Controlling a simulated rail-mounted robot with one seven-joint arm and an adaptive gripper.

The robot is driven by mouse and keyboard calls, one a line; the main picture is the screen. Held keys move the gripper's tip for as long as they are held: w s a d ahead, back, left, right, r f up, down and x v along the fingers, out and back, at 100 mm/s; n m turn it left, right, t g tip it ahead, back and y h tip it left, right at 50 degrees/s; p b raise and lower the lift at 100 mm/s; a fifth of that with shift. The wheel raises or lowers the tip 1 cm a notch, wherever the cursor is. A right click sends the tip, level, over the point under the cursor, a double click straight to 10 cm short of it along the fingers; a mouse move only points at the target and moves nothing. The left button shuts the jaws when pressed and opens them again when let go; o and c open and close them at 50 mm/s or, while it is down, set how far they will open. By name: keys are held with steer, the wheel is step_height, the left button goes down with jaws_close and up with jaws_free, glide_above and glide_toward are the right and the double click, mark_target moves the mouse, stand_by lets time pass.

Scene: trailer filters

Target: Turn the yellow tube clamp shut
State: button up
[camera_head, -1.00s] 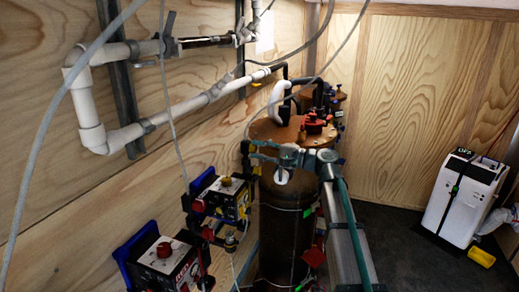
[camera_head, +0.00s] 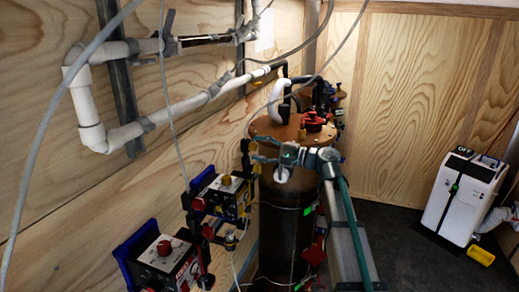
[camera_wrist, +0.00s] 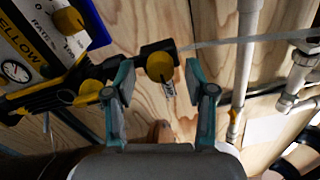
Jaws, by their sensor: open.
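The yellow tube clamp shows in the wrist view as a round yellow knob (camera_wrist: 160,67) on a black body. A grey tube runs to its right. My gripper (camera_wrist: 159,78) is open, with one teal finger on each side of the knob and gaps between them; I cannot tell whether either finger touches the clamp. In the head view, my gripper (camera_head: 258,157) is at the near side of the large brown cylinder (camera_head: 284,230), by the wall fittings. The clamp is small and hard to make out there.
A second yellow knob (camera_wrist: 88,92) sits left of the left finger, below the yellow-labelled gauge box (camera_wrist: 35,50). A red-knobbed box (camera_head: 165,255) is on the wall in the head view. White pipes (camera_wrist: 246,60) are at right in the wrist view. Several loose tubes hang nearby.

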steer(key=v, duration=1.1)
steer(key=shift+d, duration=0.3)
steer(key=shift+f, duration=0.1)
step_height(320, 180, down, 25)
steer(key=s+d+n+h, duration=0.1)
steer(key=s+d+h, duration=0.2)
steer(key=h, duration=0.4)
steer(key=s+d+f+n+g+h, duration=0.15)
steer(key=s+f, duration=0.45)
steer(key=f, duration=0.6)
steer(key=s+d+f+g+h, duration=0.1)
steer(key=s+f+g+h, duration=0.2)
steer(key=s+f, duration=0.55)
steer(key=s+d+f+n+g+h, duration=0.1)
steer(key=s+d+f+g+h, duration=0.1)
steer(key=s+f, duration=0.6)
steer(key=s+d+f+n+g+h, duration=0.1)
steer(key=s+d+f+g+h, duration=0.1)
steer(key=s+f, duration=0.6)
steer(key=s+f+n+g+h, duration=0.1)
steer(key=s+f, duration=0.4)
steer(key=s, duration=0.5)
steer(key=s+f+n+g+h, duration=0.1)
steer(key=s+f+g, duration=0.2)
steer(key=s, duration=0.8)
steer(key=shift+d+f, duration=0.35)
steer(key=shift+f, duration=0.55)
